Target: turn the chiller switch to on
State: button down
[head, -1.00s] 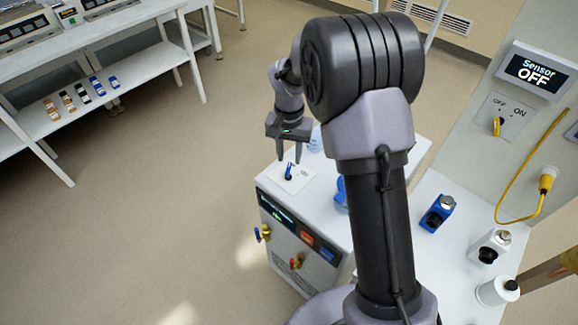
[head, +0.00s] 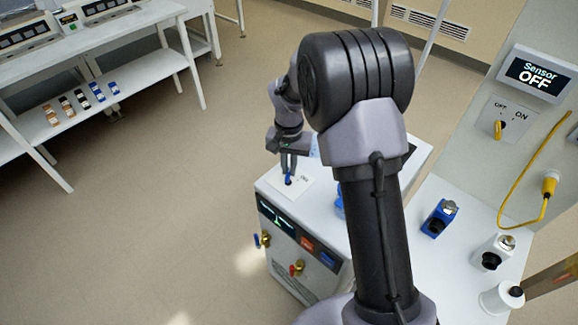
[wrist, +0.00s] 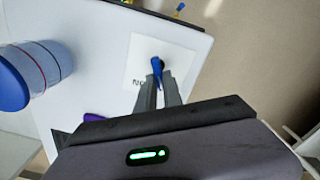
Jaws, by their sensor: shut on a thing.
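The chiller is a white cabinet (head: 300,215) with a dark display on its front. A white plate on its top carries the blue switch handle (head: 288,180). In the wrist view, the blue handle (wrist: 157,68) stands on a black hub on the plate, beside letters that look like "ON" upside down. My gripper (head: 288,172) points down at the plate, its fingers (wrist: 158,88) closed around the handle. The fingers hide part of the handle and plate, so the switch's exact setting cannot be told.
Valves with yellow (head: 264,240) and red (head: 297,268) parts stick out of the front.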

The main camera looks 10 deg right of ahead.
jog(key=shift+s+d+m+b, duration=0.1)
jog(key=shift+d+m+b, duration=0.1)
jog(key=shift+m, duration=1.2)
jog(key=shift+s+d+m+b, duration=0.1)
jog(key=shift+m+b, duration=0.1)
jog(key=shift+m, duration=1.2)
jog(key=c, duration=1.5)
grip_release()
notch_tip(320, 180, up, 18)
jog(key=p, duration=0.6)
jog(key=shift+f, duration=0.25)
